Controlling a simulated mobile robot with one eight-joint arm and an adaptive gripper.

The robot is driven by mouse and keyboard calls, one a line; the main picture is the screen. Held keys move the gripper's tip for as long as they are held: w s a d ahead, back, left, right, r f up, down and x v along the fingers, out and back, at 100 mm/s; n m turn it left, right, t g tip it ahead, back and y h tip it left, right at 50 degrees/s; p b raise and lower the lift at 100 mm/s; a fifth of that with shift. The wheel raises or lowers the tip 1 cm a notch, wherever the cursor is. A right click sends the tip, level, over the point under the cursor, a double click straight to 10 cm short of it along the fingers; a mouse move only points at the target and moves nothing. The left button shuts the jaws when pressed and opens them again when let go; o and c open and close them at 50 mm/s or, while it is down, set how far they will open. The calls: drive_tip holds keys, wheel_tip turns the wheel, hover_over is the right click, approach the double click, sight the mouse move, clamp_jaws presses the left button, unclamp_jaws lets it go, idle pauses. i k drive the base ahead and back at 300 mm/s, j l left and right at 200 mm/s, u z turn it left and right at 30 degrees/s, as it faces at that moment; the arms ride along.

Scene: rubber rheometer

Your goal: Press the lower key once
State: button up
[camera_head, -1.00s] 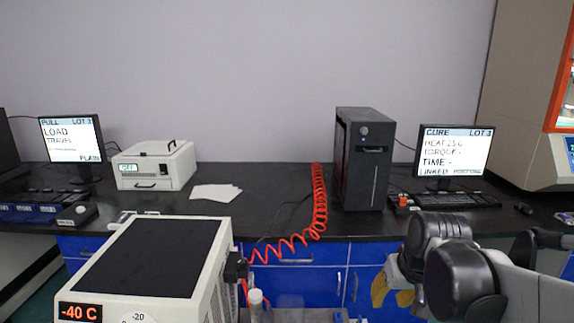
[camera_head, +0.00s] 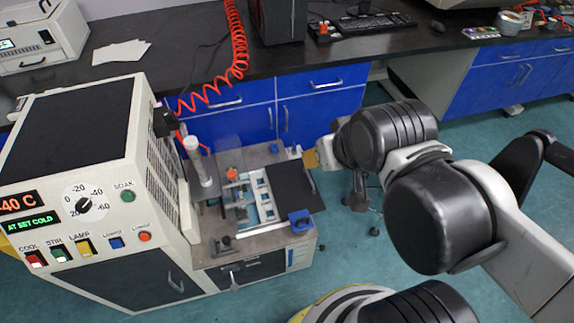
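A white cold-bath cabinet (camera_head: 105,165) stands at the left, with its control panel facing me. Low on the panel are a blue key (camera_head: 116,242) and an orange round key (camera_head: 145,237); their small labels are too blurred to tell apart surely. Left of them are the red COOL switch (camera_head: 36,259), the green STIR switch (camera_head: 60,253) and the yellow LAMP switch (camera_head: 84,247). My gripper (camera_head: 309,158) shows only as a small tan part beyond my dark arm joint, right of the cabinet's bench and well away from the keys. Its fingers are mostly hidden.
A dial (camera_head: 88,203), a green SOAK button (camera_head: 127,196) and a display reading AT SET COLD (camera_head: 32,225) share the panel. A bench with a fixture (camera_head: 245,195) adjoins the cabinet. A red coiled hose (camera_head: 238,60) hangs behind.

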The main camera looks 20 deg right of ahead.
sight(116, 243)
drive_tip(key=u, duration=1.7)
